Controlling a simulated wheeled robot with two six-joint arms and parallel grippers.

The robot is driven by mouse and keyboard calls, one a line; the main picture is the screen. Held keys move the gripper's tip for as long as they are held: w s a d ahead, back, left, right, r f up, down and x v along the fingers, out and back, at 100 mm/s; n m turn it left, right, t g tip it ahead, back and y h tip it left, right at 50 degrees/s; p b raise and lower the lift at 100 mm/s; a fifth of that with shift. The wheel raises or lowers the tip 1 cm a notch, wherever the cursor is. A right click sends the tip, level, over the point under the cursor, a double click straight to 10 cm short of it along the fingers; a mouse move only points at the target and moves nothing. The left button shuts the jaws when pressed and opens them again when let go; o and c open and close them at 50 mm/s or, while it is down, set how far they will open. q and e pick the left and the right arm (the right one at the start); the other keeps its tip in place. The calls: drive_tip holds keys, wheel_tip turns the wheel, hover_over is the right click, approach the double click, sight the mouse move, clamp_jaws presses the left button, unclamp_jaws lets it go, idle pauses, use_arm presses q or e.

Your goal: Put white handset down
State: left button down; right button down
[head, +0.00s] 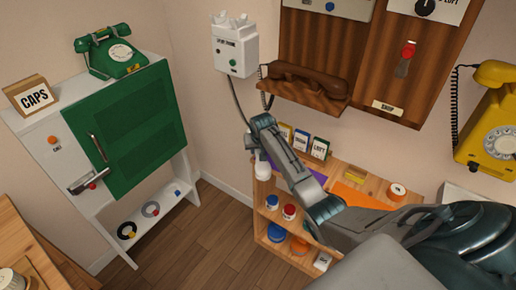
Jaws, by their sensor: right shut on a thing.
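The white wall phone (236,48) hangs on the wall at top centre, and its top hooks are bare. A dark cord runs down from it towards my right gripper (261,150). My right arm reaches in from the lower right. The gripper is shut on the white handset (262,169), below the phone and in front of the low wooden shelf (342,183). Only a small white end of the handset shows under the gripper; the rest is hidden. I cannot tell whether the handset touches the shelf. My left gripper is not in view.
A green dial phone (110,51) stands on the white cabinet with a green door (128,130) at left. A brown handset (308,78) lies on a wooden wall ledge. A yellow phone (488,120) hangs at right. Small cards and jars crowd the low shelf. The floor (205,238) between is clear.

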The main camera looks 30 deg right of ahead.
drive_tip(key=shift+f, duration=0.2)
drive_tip(key=c, duration=1.1)
unclamp_jaws()
drive_tip(key=shift+a, duration=0.1)
drive_tip(key=shift+s+f, duration=0.1)
drive_tip(key=shift+s, duration=0.1)
